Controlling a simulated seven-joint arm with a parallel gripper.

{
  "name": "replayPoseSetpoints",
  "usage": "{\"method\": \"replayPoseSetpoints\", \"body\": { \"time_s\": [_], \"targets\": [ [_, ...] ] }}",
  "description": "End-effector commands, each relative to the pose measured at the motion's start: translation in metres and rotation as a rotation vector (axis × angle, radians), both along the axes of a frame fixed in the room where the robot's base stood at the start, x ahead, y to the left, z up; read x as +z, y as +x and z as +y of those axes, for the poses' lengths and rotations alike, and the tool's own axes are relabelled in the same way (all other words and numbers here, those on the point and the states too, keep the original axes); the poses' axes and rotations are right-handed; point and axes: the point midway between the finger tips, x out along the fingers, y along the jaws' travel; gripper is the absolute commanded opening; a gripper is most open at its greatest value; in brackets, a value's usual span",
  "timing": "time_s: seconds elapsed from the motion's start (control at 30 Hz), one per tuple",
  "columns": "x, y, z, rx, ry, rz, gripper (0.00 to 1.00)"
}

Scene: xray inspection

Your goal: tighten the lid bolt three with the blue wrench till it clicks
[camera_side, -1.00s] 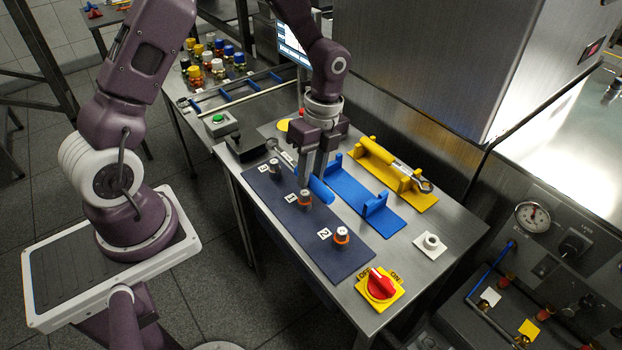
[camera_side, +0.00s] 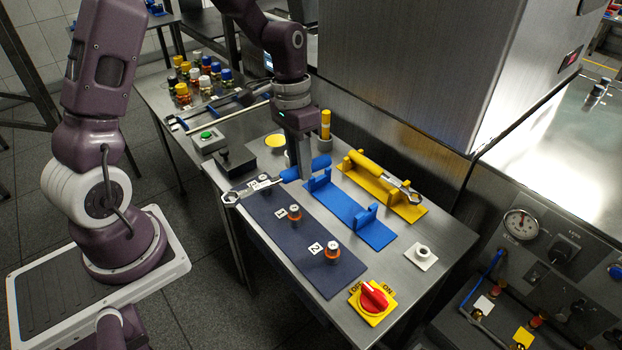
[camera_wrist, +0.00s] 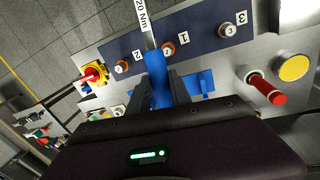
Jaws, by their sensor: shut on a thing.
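My gripper (camera_side: 299,176) is shut on the blue handle of the blue wrench (camera_side: 318,164), above the table. The wrench's shaft points left in the side view, and its ring head (camera_side: 231,198) hangs past the left edge of the dark plate. In the wrist view the handle (camera_wrist: 157,75) lies between the fingers; the shaft reads "20 Nm" and the head is out of frame. Bolt three (camera_wrist: 226,30) is grey, without an orange collar; the shaft partly covers it in the side view. Bolt one (camera_side: 294,212) and bolt two (camera_side: 332,250) have orange collars.
The blue holder (camera_side: 374,234) stands empty. A yellow wrench (camera_side: 373,167) lies in the yellow holder (camera_side: 411,211) behind it. A red switch (camera_side: 374,298) sits at the front corner. A black box (camera_side: 236,163) and a yellow post (camera_side: 325,124) stand farther back.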

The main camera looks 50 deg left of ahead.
Motion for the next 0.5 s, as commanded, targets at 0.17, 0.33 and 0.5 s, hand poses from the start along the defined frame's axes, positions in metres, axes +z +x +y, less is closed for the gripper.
{"method": "replayPoseSetpoints", "body": {
  "time_s": [0.17,0.33,0.5],
  "targets": [
    [-0.012,-0.007,-0.011,-0.548,0.016,-0.005,0.0],
    [-0.024,-0.012,-0.017,-1.116,0.011,-0.001,0.0],
    [-0.029,-0.014,-0.018,-1.413,0.0,0.009,0.0]
  ]
}}
